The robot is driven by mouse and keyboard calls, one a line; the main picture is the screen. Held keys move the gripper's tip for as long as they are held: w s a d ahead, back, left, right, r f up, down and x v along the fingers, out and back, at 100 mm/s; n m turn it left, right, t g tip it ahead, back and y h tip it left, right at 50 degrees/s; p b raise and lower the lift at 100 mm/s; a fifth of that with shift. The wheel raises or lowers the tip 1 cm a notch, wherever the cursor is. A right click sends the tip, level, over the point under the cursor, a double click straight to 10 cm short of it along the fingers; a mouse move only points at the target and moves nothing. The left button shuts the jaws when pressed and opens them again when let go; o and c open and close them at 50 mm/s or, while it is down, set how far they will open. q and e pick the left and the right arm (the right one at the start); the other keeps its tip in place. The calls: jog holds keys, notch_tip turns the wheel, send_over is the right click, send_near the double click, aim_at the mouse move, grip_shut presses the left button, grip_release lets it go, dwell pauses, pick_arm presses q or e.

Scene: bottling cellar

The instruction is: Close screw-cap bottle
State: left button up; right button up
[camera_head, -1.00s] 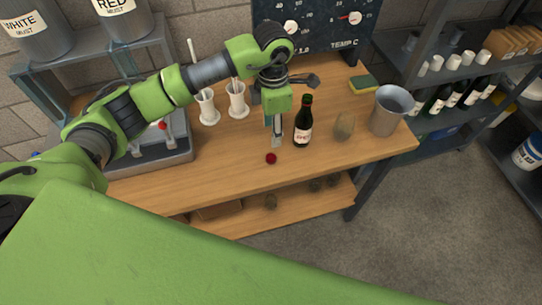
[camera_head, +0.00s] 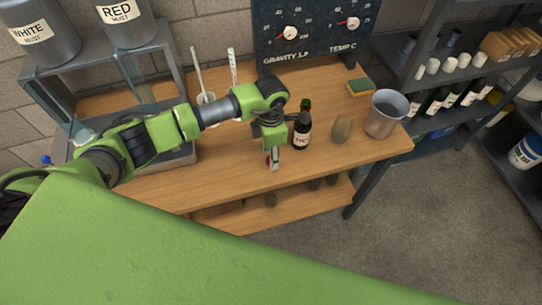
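My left gripper (camera_head: 272,163) points down near the front of the bench, left of the bottle. A bit of red, likely the red screw cap (camera_head: 267,159), shows at its fingertips, mostly hidden by them. I cannot tell whether the fingers are closed on it. My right gripper is out of view.
A glass (camera_head: 342,129) and a metal pitcher (camera_head: 385,114) stand right of the bottle, with a sponge (camera_head: 360,87) behind. The bench's front left is clear.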

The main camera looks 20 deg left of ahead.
pick_arm(q)
jog(key=shift+f, duration=0.9)
jog(key=c, duration=0.8)
jog(key=shift+o, duration=0.2)
jog(key=shift+r, duration=0.1)
